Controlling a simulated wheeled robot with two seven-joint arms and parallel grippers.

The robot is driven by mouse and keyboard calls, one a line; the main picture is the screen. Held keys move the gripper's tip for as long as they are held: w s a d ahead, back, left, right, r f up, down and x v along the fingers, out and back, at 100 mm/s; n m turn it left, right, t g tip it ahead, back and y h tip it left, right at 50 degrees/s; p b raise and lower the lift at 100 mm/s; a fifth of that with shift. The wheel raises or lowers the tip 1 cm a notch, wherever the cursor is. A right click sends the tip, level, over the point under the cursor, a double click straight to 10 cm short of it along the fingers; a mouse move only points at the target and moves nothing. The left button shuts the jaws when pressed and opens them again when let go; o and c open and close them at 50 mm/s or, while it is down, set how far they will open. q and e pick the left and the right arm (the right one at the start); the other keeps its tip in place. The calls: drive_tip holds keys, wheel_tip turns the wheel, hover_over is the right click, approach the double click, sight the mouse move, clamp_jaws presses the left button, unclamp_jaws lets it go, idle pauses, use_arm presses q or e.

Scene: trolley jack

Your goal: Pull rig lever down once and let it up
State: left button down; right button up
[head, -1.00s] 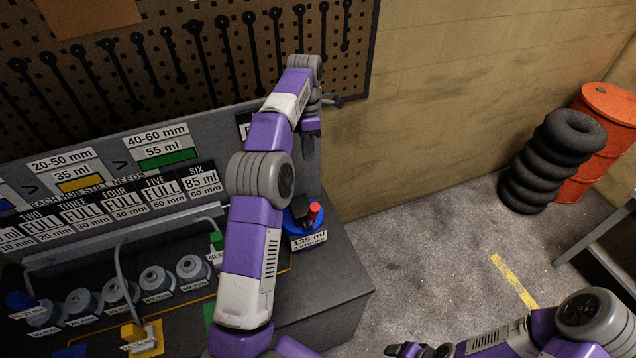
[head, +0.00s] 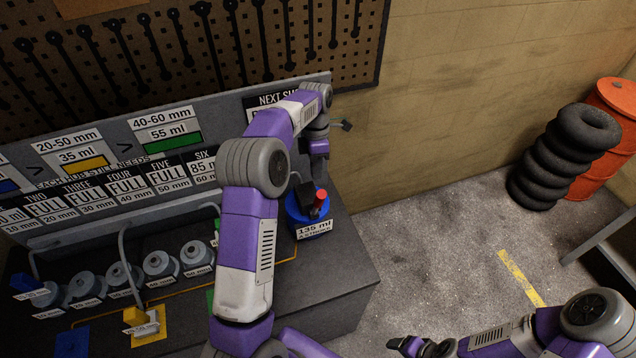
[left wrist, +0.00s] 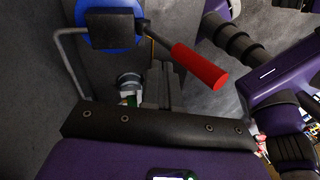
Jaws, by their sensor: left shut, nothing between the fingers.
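The rig lever has a red grip (head: 320,203) and a black head on a round blue pump (head: 297,212), above a label reading 135 ml a stroke. In the left wrist view the red grip (left wrist: 199,66) slants out from the black block over the blue base. My left gripper (head: 317,173) points down, just above and behind the lever in the head view. It is shut and empty; its grey fingers (left wrist: 163,84) show in the left wrist view beside the red grip, with no clear contact. My right gripper (head: 415,346) is low at the bottom edge, away from the rig; its jaw state is unclear.
Several grey hubs (head: 160,265) with labels line the bench left of the pump. A sign board (head: 110,180) stands behind them. Stacked tyres (head: 560,155) and an orange drum (head: 610,130) stand at the right. The floor (head: 430,250) between is clear.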

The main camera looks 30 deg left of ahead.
sight(318, 205)
use_arm(q)
drive_tip(key=shift+s+d+f, duration=0.3)
drive_tip(key=shift+s+d, duration=0.3)
drive_tip(key=shift+s, duration=0.15)
drive_tip(key=shift+s+d+f, duration=0.3)
drive_tip(key=shift+s+d, duration=0.25)
drive_tip(key=shift+s, duration=0.15)
use_arm(e)
drive_tip(key=shift+f, duration=0.15)
